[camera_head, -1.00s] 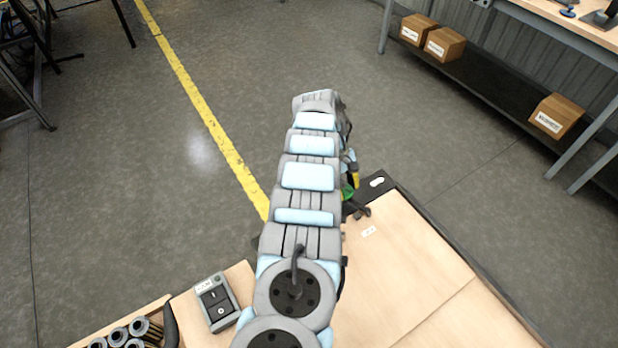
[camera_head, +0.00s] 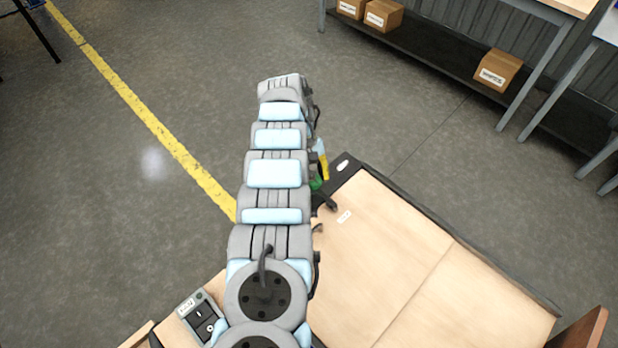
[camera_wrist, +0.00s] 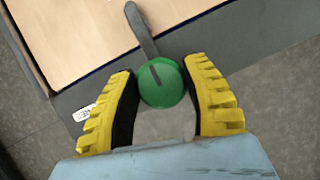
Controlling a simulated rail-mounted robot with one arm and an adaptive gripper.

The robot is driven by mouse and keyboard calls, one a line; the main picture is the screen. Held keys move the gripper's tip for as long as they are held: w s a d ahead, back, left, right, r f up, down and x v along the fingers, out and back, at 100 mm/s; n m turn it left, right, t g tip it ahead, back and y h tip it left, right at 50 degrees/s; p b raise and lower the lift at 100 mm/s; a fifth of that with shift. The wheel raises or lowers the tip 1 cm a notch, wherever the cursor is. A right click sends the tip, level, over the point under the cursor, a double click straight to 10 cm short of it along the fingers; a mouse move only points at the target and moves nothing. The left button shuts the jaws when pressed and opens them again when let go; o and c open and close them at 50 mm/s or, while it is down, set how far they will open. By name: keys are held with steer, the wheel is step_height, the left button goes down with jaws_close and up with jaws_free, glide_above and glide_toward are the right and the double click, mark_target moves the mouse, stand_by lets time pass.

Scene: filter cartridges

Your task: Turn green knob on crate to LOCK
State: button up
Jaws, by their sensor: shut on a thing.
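The green knob (camera_wrist: 160,92) is round, with a dark line on its face. In the wrist view it sits between the yellow, ribbed fingers of my gripper (camera_wrist: 162,72), which is shut on it. A grey lever (camera_wrist: 143,32) runs from the knob out over the crate's pale wooden top (camera_wrist: 60,35). In the head view my arm covers much of the gripper; a bit of green knob (camera_head: 316,184) and the dark lever (camera_head: 326,203) show beside it at the crate's (camera_head: 390,255) far corner. A white label (camera_wrist: 85,113) lies left of the fingers, its text unreadable.
A grey switch box (camera_head: 199,318) is at the lower left. A brown panel edge (camera_head: 585,330) stands at the lower right. Cardboard boxes (camera_head: 498,70) sit on a low shelf at the back right. The floor with the yellow line (camera_head: 150,120) is clear.

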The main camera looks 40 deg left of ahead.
steer(key=o, duration=1.3)
steer(key=shift+d, duration=0.1)
steer(key=shift+r, duration=5)
